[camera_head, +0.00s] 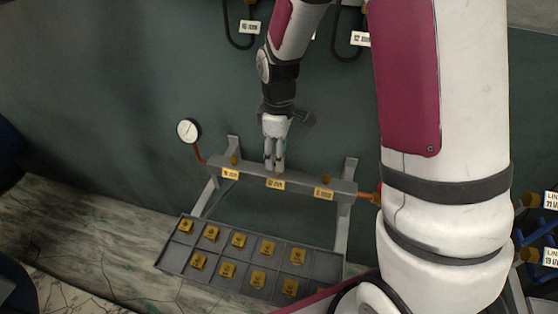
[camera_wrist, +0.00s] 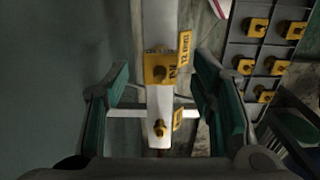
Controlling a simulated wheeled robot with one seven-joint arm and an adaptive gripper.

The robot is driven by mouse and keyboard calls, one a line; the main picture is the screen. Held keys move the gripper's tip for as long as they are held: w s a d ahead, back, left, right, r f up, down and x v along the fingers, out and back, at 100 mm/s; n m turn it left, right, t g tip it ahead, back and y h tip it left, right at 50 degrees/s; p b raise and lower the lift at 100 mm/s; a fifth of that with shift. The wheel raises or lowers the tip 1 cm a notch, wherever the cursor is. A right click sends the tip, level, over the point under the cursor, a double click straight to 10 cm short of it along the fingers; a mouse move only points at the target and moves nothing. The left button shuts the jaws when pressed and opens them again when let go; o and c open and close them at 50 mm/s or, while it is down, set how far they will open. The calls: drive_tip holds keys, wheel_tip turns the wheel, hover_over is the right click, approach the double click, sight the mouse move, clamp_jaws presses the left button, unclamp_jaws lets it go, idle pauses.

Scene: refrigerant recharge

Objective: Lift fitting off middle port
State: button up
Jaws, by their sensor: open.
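A grey manifold bar (camera_head: 300,178) carries three labelled ports in the head view. The middle port's yellow label (camera_head: 275,183) shows just below my gripper (camera_head: 275,167), whose fingers hide the fitting there. In the wrist view, the fitting (camera_wrist: 158,70) is a brass knob on a square yellow plate, with a label beside it. My gripper (camera_wrist: 163,78) is open, with one green-padded finger on each side of the bar. Gaps show between the fingers and the fitting. Another brass port (camera_wrist: 159,128) is lower on the bar.
A dark compartment tray (camera_head: 172,257) with several yellow-plated fittings lies below the bar; some compartments are empty. A round gauge (camera_head: 188,131) stands at the bar's left end. Grey brackets support the bar. Labelled hoses (camera_head: 250,27) hang on the wall above.

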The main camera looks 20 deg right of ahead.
drive_tip(key=shift+f, duration=1.3)
clamp_jaws()
drive_tip(key=shift+r, duration=0.15)
drive_tip(key=shift+r, duration=0.6)
wheel_tip(320, 180, up, 2)
drive_tip(key=shift+w, duration=0.1)
drive_tip(key=s+r+p, duration=0.1)
drive_tip(key=s, duration=1.5)
drive_tip(key=shift+r, duration=0.3)
